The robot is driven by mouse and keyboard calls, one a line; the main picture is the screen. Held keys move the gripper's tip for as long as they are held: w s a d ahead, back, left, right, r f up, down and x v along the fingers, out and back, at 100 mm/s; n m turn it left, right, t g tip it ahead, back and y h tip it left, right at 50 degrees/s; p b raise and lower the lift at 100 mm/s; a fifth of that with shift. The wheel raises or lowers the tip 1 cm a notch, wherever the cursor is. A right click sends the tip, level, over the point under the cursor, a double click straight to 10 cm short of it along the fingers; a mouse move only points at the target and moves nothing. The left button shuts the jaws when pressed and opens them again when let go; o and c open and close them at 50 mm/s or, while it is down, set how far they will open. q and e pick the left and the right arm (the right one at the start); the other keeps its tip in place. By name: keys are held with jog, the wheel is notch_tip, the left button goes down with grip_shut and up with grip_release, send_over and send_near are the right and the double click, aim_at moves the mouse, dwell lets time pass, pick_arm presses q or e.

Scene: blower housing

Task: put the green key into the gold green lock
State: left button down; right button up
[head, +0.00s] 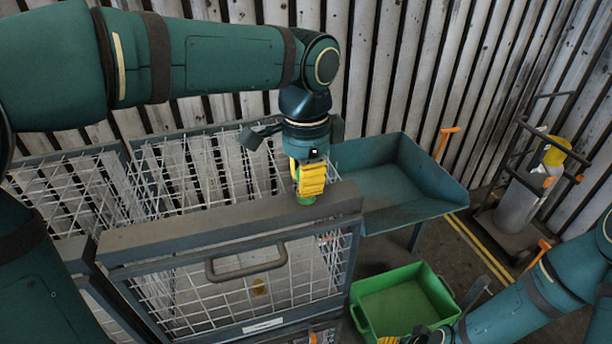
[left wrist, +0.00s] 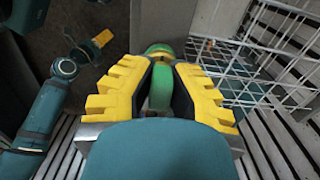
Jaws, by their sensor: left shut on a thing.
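My left gripper (head: 309,178) is shut on the green key (head: 306,200), just above the top rail of the wire cage. In the left wrist view the green key (left wrist: 161,88) stands between the two yellow-padded fingers (left wrist: 160,85). A gold and green round part (left wrist: 158,49) shows just past the fingertips; I cannot tell whether it belongs to the key or the lock. A small gold piece (head: 260,287) shows below the cage handle and may be the lock. My right gripper (head: 415,338) is low at the bottom edge, partly cut off, its yellow fingers apart.
The wire cage (head: 190,236) has a thick top rail and a grey handle (head: 246,264). A green bin (head: 402,302) stands on the floor at its right. A blue-green tray table (head: 390,184) is behind it. A cart (head: 520,205) stands far right.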

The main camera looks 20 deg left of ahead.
pick_arm(q)
jog(key=c, duration=1)
grip_release()
